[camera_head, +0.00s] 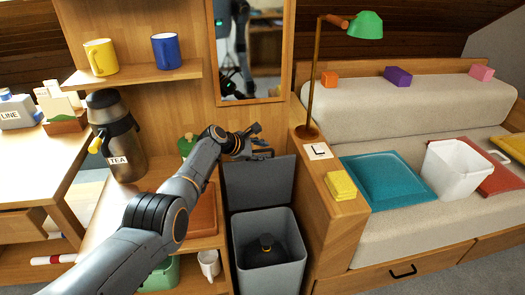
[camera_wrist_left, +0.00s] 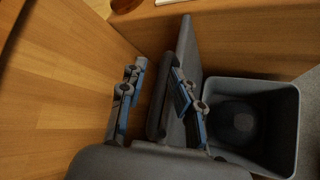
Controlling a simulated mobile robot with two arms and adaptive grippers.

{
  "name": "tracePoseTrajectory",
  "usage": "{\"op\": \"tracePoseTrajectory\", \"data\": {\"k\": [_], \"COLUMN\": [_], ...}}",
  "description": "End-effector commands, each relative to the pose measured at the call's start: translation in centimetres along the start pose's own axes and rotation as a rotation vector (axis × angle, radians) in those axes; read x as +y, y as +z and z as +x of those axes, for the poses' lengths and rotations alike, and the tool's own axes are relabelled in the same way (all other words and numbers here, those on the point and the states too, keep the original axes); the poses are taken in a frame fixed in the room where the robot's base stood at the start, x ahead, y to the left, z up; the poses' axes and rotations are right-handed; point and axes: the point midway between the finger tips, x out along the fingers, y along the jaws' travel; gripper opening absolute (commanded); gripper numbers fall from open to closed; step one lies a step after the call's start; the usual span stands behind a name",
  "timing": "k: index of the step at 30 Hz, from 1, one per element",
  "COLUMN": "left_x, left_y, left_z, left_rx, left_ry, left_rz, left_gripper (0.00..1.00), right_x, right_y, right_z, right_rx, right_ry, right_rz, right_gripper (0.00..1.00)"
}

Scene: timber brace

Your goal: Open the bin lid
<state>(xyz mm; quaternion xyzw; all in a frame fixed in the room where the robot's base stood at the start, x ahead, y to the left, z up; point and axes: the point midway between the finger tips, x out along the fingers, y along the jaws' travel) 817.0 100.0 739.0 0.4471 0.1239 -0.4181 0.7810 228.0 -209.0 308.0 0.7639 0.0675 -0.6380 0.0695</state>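The grey bin (camera_head: 268,258) stands on the floor between the wooden cabinets. Its grey lid (camera_head: 258,185) is raised, standing nearly upright at the bin's back edge. The bin's mouth is uncovered. My left gripper (camera_head: 258,147) is at the lid's top edge. In the left wrist view, my left gripper (camera_wrist_left: 158,102) has its fingers spread apart, one on each side of the lid (camera_wrist_left: 187,48). I cannot tell whether either finger touches it. The open bin (camera_wrist_left: 284,130) shows to the right there. My right gripper is not in view.
A dark rounded object (camera_head: 266,244) sits inside the bin. A wooden ledge (camera_head: 335,220) with a yellow block (camera_head: 340,185) and a lamp (camera_head: 314,80) stands right of the bin. A tea flask (camera_head: 118,140) is left. A mirror (camera_head: 248,50) hangs behind.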

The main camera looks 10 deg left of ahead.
Motion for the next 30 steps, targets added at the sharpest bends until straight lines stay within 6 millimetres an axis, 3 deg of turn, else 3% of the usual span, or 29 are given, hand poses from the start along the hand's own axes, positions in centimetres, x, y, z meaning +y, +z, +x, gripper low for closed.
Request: {"op": "tracePoseTrajectory", "data": {"k": [14, 22, 30], "left_x": [0.1, -0.1, 0.0], "left_y": [-0.2, -0.1, -0.1], "left_z": [-0.9, -3.5, -7.7], "left_rx": [-0.002, 0.001, 0.001], "left_ry": [0.001, 0.001, 0.002], "left_rz": [0.000, 0.002, 0.000], "left_gripper": [0.34, 0.34, 0.34], "right_x": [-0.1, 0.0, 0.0], "right_y": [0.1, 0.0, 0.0], "right_z": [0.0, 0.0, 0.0], "right_rx": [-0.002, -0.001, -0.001], "right_ry": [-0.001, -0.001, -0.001], "right_rz": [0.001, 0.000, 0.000], "right_gripper": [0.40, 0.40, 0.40]}}
